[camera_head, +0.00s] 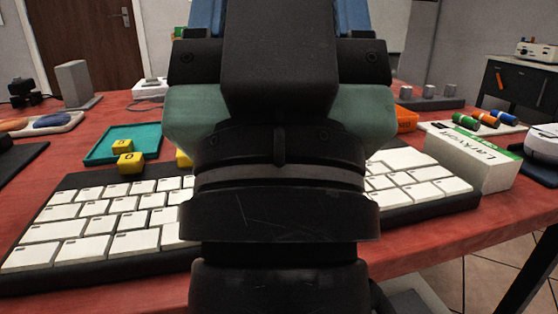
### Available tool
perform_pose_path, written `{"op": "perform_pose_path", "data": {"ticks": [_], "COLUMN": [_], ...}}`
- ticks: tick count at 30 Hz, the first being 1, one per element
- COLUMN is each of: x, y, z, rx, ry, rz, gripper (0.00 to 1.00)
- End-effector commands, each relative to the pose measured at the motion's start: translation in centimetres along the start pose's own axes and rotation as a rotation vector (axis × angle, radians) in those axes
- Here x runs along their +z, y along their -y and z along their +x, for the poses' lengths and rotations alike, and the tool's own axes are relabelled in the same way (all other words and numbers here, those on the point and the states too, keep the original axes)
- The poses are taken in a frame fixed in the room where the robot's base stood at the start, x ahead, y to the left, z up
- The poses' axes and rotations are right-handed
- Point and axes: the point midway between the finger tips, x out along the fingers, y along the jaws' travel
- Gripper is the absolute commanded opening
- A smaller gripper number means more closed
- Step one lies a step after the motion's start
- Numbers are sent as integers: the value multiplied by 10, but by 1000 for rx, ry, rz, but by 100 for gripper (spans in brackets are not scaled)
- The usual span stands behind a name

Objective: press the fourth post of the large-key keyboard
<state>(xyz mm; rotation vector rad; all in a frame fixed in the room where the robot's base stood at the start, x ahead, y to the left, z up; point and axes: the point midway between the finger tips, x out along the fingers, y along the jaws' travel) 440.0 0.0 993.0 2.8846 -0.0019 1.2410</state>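A large keyboard with big white keys and a black frame lies across the red table. Its left part (88,246) and right part (415,184) show on either side of my arm. My arm stands upright in the middle of the view and hides the keyboard's centre. I cannot make out any posts on the visible parts. My gripper's fingertips do not show, so I cannot see where they are relative to the keys.
A teal tray (105,158) and yellow lettered blocks (130,162) lie behind the keyboard at left. A white-and-green box (470,165) stands by its right end. Small grey blocks on a dark bar (432,101) and an orange box (405,119) are farther back.

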Motion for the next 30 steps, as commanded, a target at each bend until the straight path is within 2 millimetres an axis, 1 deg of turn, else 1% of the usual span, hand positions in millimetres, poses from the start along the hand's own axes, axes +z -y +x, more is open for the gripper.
{"op": "perform_pose_path", "data": {"ticks": [10, 14, 15, 17, 18, 20, 21, 30], "x": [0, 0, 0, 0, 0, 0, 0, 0], "y": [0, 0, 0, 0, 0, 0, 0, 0], "z": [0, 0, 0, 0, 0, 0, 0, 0], "rx": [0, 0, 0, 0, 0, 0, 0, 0], "ry": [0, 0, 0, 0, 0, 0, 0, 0], "rz": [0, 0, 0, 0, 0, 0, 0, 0], "gripper": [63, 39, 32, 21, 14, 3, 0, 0]}}
